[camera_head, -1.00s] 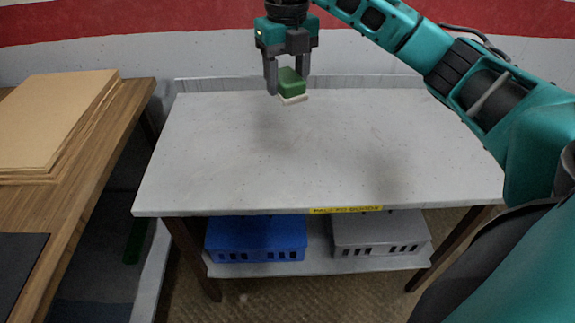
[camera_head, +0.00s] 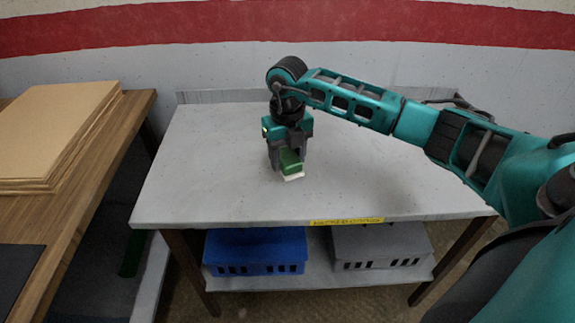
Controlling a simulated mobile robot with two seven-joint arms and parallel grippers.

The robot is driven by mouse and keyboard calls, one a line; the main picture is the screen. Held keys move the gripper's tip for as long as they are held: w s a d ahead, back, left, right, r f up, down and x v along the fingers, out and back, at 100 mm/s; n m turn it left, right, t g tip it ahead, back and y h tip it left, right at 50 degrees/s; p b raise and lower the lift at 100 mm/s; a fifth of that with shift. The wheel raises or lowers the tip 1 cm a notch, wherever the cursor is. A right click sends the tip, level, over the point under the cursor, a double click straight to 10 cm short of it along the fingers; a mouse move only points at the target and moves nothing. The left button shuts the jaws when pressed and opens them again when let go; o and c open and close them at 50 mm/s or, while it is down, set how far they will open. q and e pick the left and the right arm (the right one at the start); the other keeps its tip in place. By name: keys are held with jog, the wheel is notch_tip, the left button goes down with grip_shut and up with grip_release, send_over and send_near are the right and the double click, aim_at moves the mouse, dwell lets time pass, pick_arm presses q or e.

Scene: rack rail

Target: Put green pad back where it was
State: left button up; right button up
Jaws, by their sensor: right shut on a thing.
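The green pad (camera_head: 290,160) is a small green block with a pale underside. It sits between the fingers of my right gripper (camera_head: 287,160), which is shut on it. The gripper points down over the middle of the grey table top (camera_head: 205,185). The pad's pale underside is at or just above the surface; I cannot tell whether it touches. My left gripper is not in view.
A wooden bench (camera_head: 85,205) with a stack of brown boards (camera_head: 50,130) stands at the left. A blue crate (camera_head: 255,250) and a grey crate (camera_head: 380,245) sit on the shelf below the table. The table top around the gripper is clear.

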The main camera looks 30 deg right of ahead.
aim_at(287, 166)
jog(key=shift+f, duration=1.5)
jog(key=shift+f, duration=0.1)
jog(key=o, duration=1)
notch_tip(287, 166, up, 12)
jog(key=shift+r, duration=0.15)
